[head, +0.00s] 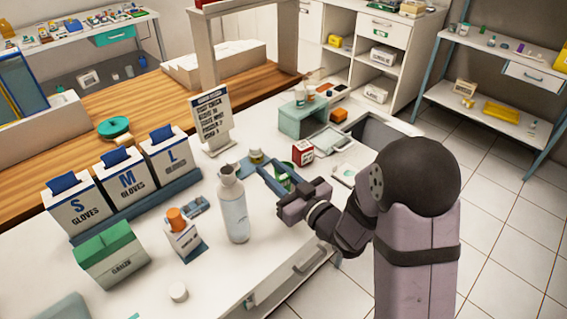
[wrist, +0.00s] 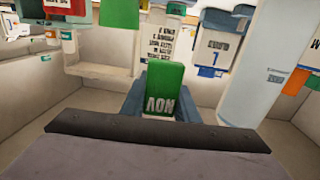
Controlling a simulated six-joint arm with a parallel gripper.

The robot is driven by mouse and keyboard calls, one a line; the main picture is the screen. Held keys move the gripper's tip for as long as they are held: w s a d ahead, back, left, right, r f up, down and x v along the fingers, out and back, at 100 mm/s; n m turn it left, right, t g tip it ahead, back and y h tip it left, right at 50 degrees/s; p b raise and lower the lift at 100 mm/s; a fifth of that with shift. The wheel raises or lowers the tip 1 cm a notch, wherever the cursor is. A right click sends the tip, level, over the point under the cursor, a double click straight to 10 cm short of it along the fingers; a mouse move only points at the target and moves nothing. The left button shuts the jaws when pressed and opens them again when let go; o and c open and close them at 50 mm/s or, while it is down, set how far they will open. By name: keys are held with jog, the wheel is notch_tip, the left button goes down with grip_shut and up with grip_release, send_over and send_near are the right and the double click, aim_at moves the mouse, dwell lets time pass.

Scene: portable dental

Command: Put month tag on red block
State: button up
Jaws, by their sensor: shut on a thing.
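My gripper (head: 276,176) is above the white counter, right of the clear bottle. In the wrist view, my gripper's blue fingers (wrist: 160,97) are shut on a green month tag (wrist: 164,82). The tag reads "NOV", upside down in that view. In the head view, only a bit of green shows by the fingers, partly hidden by them. A red block with a white label (head: 303,152) stands on the counter just beyond and right of my gripper, apart from it.
A clear bottle (head: 233,207) stands close left of my gripper. A small yellowish jar (head: 256,156) and a sign (head: 212,120) are behind it. A green stand (head: 303,116) is farther back. Glove boxes (head: 122,172) line the left.

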jog(key=w+d+r+m+t+h+b, duration=0.15)
jog(key=w+r, duration=0.35)
jog(key=w, duration=0.6)
jog(key=w+d+r+m+t+h+b, duration=0.1)
jog(key=w+d+r+h+b, duration=0.3)
jog(key=w, duration=0.7)
jog(key=shift+m+y, duration=0.35)
jog(key=shift+m, duration=0.2)
jog(key=shift+w+d+f+p, duration=0.2)
jog(key=shift+f+p, duration=0.25)
jog(key=shift+f, duration=1.45)
jog(key=shift+w+d+f+p, duration=0.15)
jog(key=shift+w+f+p, duration=0.2)
jog(key=shift+f, duration=1.6)
jog(key=shift+w+d+f+p, duration=0.15)
jog(key=shift+f+p, duration=0.35)
jog(key=shift+f, duration=1.4)
jog(key=shift+f, duration=0.15)
jog(key=o, duration=1)
